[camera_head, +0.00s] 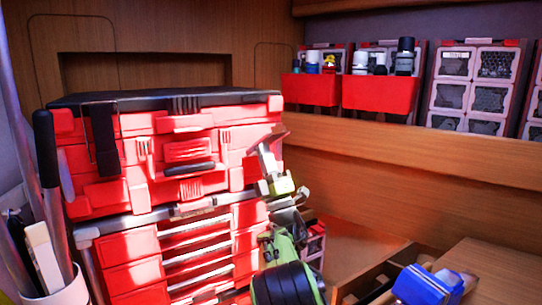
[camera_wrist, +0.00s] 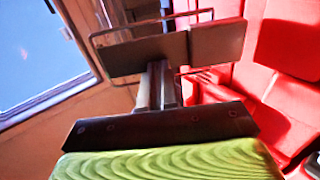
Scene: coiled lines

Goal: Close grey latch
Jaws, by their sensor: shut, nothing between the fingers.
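The grey latch (camera_wrist: 137,54) shows in the wrist view as a flat grey-brown plate with a thin wire loop. In the head view it appears as a small dark plate (camera_head: 274,137) at the right side of the red tool chest (camera_head: 115,250). My gripper (camera_wrist: 157,70), with a green body behind a dark bar, is shut and empty, its fingertips right at the plate's lower edge. I cannot tell whether they touch. In the head view my gripper (camera_head: 264,152) points up at the plate.
A black strap-like piece (camera_head: 104,140) hangs on the chest's left front. A white container of tools (camera_head: 65,290) stands at lower left. Red bins (camera_head: 380,98) line the shelf behind. A blue object (camera_head: 425,284) lies at lower right. The wooden surface right of my arm is partly clear.

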